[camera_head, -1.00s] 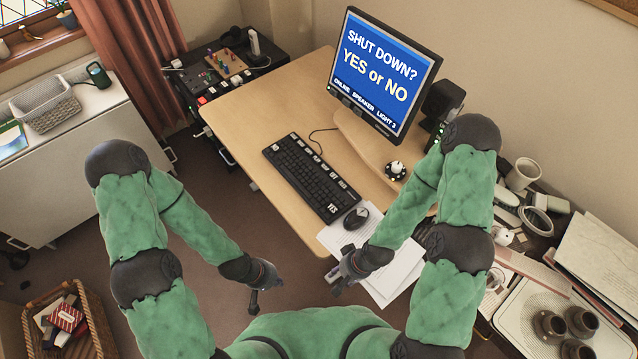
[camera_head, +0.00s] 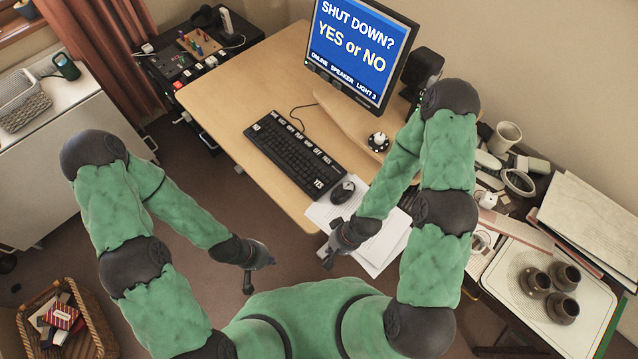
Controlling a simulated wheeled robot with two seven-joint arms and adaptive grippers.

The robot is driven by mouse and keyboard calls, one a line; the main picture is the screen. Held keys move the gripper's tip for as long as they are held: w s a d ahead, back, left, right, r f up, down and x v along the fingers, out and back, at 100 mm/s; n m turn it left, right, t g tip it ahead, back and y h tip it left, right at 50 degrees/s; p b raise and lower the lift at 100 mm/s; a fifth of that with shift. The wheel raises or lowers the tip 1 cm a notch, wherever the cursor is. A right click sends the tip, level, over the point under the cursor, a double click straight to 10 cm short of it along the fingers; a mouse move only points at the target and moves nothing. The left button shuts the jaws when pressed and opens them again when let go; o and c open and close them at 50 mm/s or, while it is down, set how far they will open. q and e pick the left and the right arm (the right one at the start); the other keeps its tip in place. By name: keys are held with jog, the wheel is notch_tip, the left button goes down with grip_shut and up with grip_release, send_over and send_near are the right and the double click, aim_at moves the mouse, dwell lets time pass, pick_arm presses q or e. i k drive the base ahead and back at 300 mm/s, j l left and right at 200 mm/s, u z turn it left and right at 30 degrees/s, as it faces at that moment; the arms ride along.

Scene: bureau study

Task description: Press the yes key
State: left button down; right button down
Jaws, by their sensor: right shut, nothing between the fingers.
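A black keyboard (camera_head: 294,155) lies on the wooden desk. Its white-lettered YES key (camera_head: 318,184) is at the near right end and is uncovered. The monitor (camera_head: 360,48) shows "SHUT DOWN? YES or NO" on blue. My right gripper (camera_head: 328,262) is shut and empty, at the desk's near edge beside the papers, short of the YES key. My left gripper (camera_head: 249,284) hangs over the floor in front of the desk, apart from the keyboard. It points downward and is too small to tell whether it is open.
A mouse (camera_head: 343,192) sits just right of the YES key, by white papers (camera_head: 384,246). A round black-and-white object (camera_head: 378,142) is further right. A side table at right holds a tray (camera_head: 508,316) with dark cups. A wicker basket (camera_head: 96,325) stands on the floor at left.

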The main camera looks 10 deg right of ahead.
aim_at(317, 183)
jog(key=j+z, duration=0.15)
jog(key=j, duration=0.8)
jog(key=i+j, duration=0.2)
jog(key=i+j+z, duration=0.05)
